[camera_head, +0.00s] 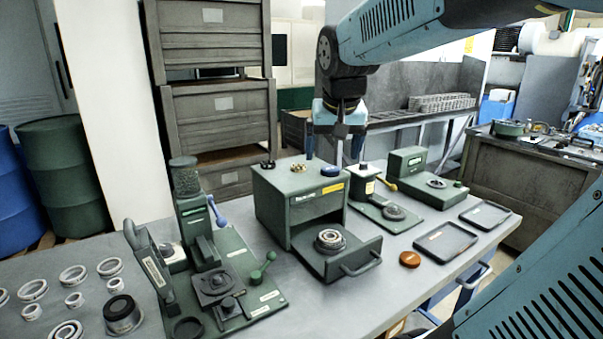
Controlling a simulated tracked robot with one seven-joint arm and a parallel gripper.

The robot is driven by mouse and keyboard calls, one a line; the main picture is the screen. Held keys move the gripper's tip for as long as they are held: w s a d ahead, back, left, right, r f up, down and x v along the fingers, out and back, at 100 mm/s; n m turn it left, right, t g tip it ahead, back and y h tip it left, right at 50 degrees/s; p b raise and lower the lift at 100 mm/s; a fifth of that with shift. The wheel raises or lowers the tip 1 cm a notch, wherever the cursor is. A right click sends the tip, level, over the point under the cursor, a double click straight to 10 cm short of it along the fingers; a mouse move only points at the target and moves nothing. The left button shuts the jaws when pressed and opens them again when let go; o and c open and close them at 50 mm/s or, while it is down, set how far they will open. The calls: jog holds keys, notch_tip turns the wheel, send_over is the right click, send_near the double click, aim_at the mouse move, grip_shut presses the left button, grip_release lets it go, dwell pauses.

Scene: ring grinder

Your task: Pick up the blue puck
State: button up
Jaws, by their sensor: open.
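The blue puck (331,171) is a small dark blue disc on top of the green oven-like box (292,190), near its right back corner. My gripper (334,154) hangs above the puck, pointing down. Its two blue fingertips are spread apart, with nothing seen between them. The fingertips look higher than the puck; the exact gap is hard to tell from this view.
A dark item (268,164) and a brass item (299,168) share the box top. The box's drawer (345,256) is out, holding rings. A green press (205,260) stands left, another machine (380,205) right. An orange puck (410,259) and trays (446,243) lie right.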

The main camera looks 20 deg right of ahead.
jog(key=w+d+m+g+h, duration=0.1)
jog(key=w+d+m, duration=0.15)
jog(key=w, duration=0.45)
jog(key=w+d+m, duration=0.1)
jog(key=w+d, duration=0.3)
jog(key=w, duration=0.2)
send_over(331, 169)
jog(key=s+a, duration=0.1)
jog(key=s, duration=0.2)
jog(key=f, duration=0.7)
jog(key=shift+w, duration=0.2)
jog(key=shift+a+x, duration=0.15)
jog(key=shift+x, duration=1.2)
jog(key=shift+a+x, duration=0.15)
jog(key=shift+x, duration=1.2)
jog(key=shift+w, duration=0.2)
jog(key=shift+c, duration=0.4)
jog(key=c, duration=1.1)
